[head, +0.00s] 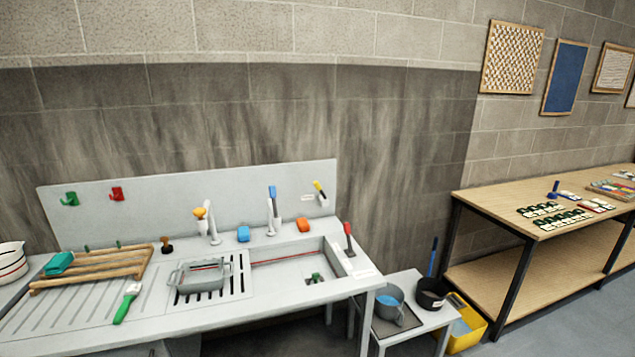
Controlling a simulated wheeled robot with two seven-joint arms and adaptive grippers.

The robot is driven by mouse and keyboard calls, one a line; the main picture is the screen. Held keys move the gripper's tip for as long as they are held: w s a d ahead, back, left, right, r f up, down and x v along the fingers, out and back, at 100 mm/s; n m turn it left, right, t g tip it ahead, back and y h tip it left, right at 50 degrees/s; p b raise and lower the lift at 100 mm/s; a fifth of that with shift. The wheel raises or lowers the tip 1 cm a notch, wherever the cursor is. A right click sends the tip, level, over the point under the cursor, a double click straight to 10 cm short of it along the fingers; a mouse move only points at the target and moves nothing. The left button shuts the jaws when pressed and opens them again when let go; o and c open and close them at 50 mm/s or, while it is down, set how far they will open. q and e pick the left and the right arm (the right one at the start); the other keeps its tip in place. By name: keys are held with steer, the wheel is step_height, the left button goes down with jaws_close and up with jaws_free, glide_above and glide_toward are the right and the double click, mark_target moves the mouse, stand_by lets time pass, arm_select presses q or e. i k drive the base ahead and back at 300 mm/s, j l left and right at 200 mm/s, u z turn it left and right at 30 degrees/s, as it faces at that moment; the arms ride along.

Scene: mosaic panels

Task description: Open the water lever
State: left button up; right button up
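A grey sink unit with a basin (290,262) stands against the wall. Behind the basin is a pale tap (270,215) with an upright blue piece (272,192) on top, which looks like a lever. A red-topped upright handle (348,235) stands at the basin's right rim. A yellow-tipped handle (319,187) is on the backsplash to the right. I cannot tell from any label which of these is the water lever. No water stream is visible. Neither of my grippers is in view.
A wooden rack (95,268), a green-handled brush (127,303) and a grey wire basket (200,275) are on the left counter. A low stand with pots (390,300) and a yellow bucket (465,325) are at right.

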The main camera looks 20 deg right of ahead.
mark_target(316, 184)
steer(key=i+l+z, duration=0.25)
steer(key=i+z, duration=1.05)
steer(key=i+j+z, duration=0.4)
steer(key=i, duration=0.15)
steer(key=l+u, duration=0.15)
steer(key=l, duration=1.95)
steer(key=i, duration=0.05)
